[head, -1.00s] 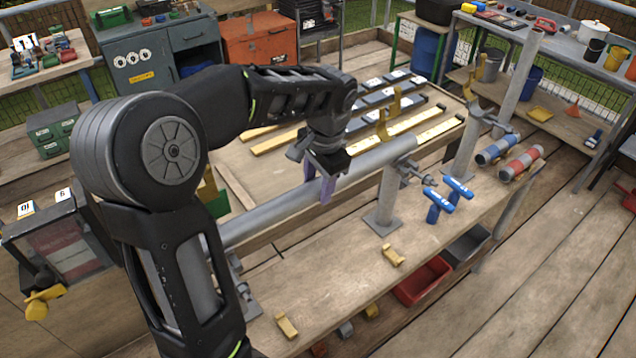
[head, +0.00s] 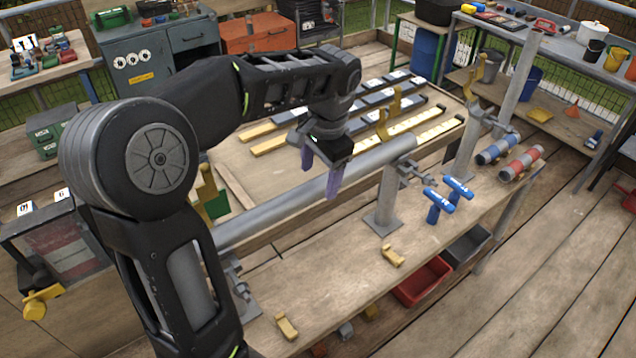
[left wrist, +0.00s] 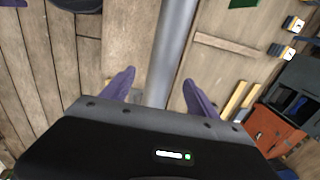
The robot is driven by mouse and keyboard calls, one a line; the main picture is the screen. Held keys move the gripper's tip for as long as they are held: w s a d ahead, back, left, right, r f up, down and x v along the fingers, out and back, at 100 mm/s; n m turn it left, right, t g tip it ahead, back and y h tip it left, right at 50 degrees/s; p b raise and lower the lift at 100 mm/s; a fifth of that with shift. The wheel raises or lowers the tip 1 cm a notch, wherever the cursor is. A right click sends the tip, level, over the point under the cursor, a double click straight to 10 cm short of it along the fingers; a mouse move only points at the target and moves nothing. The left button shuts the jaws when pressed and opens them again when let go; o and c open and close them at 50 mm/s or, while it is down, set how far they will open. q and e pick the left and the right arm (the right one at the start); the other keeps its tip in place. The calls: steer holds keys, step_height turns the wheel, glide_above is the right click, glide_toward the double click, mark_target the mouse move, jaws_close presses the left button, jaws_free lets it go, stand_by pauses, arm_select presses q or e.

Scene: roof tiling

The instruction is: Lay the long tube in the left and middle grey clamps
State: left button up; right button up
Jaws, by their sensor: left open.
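The long grey tube (head: 285,201) runs from lower left to upper right across the bench. Its right end lies at the top of the middle grey clamp (head: 388,200). Its left part passes behind my arm near the left grey clamp (head: 243,290), so how it sits there is hidden. My left gripper (head: 320,180) is open, its purple fingers just above the tube and apart from each other. In the left wrist view the tube (left wrist: 172,55) runs between the open fingers, below them. My right gripper is not in view.
Yellow hooks (head: 383,124) stand behind the tube. A third grey post (head: 467,150) is at the right. Blue T-handled tools (head: 438,203), yellow blocks (head: 393,256) and red and blue cylinders (head: 520,163) lie on the bench. A red bin (head: 422,281) is below the front edge.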

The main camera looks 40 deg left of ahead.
arm_select(q)
steer(key=r, duration=0.4)
steer(key=shift+s+d+r, duration=0.1)
steer(key=shift+d+r, duration=0.2)
steer(key=shift+d, duration=0.05)
